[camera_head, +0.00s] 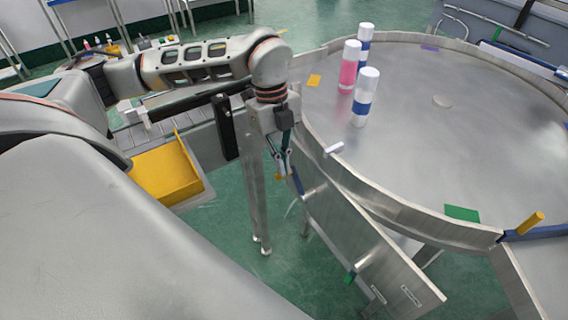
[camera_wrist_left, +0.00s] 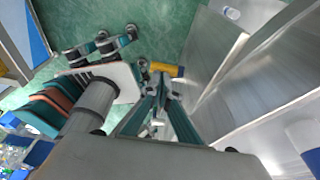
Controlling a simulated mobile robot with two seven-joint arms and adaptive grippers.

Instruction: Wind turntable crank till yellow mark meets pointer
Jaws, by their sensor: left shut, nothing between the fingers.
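The round metal turntable (camera_head: 470,130) fills the right of the head view. A yellow-orange mark (camera_head: 314,80) lies near its left edge. A small pale tab (camera_head: 334,149), possibly the pointer, sits at the near-left rim, apart from the yellow mark. My left gripper (camera_head: 281,168) points down outside the rim, beside the metal side panel. Its fingers are shut and empty; they also show in the wrist view (camera_wrist_left: 160,92). A yellow cylinder (camera_wrist_left: 166,70), perhaps the crank's knob, lies just beyond the fingertips; contact is unclear. The crank arm is not clearly visible. My right gripper is out of view.
Three capped cans stand on the turntable: a pink one (camera_head: 348,72) and two blue-and-white ones (camera_head: 363,108). Green (camera_head: 462,214) and purple (camera_head: 430,48) marks lie near its edge. A yellow bin (camera_head: 165,172) is left of my gripper. The side panel (camera_head: 350,225) stands close by.

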